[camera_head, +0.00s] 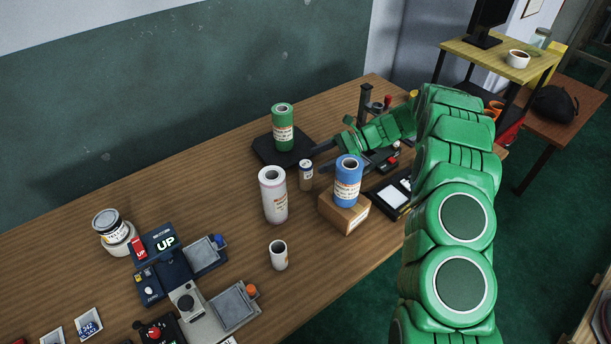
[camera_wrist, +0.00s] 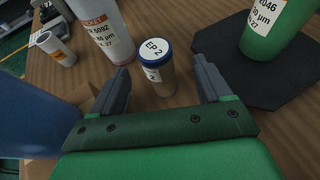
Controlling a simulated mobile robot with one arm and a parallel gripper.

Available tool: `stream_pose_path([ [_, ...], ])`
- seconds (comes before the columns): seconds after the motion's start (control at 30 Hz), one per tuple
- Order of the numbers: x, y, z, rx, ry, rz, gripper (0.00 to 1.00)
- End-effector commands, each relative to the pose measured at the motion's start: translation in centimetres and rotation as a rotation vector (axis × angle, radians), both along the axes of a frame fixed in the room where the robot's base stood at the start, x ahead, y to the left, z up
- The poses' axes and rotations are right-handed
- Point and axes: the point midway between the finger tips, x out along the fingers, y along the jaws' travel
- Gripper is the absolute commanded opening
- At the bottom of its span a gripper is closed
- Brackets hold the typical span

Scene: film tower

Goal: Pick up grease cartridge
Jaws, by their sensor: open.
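The grease cartridge is a small beige-grey can with a blue-rimmed lid marked "EP 2". It stands upright on the wooden table in the wrist view (camera_wrist: 158,76) and in the head view (camera_head: 306,177). My gripper (camera_wrist: 160,72) is open, with one finger on each side of the cartridge in the wrist picture and visible gaps on both sides. In the head view my gripper (camera_head: 319,158) comes in from the right, its tips close to the can. How far the fingers reach around it I cannot tell.
A white-and-pink roll (camera_head: 273,195) stands left of the cartridge. A green roll (camera_head: 282,128) stands on a dark mat (camera_head: 303,143) behind it. A blue roll (camera_head: 348,179) sits on a cardboard box (camera_head: 343,214) to the right. A small white roll (camera_head: 278,255) stands nearer the front.

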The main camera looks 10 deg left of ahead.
Motion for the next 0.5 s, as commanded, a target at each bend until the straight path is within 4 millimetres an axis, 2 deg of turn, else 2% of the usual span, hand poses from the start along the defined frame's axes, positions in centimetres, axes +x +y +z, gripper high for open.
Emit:
stream_pose_path([
  [0.5, -1.3, 3.1, -1.6, -0.002, -0.007, 0.007, 0.78],
])
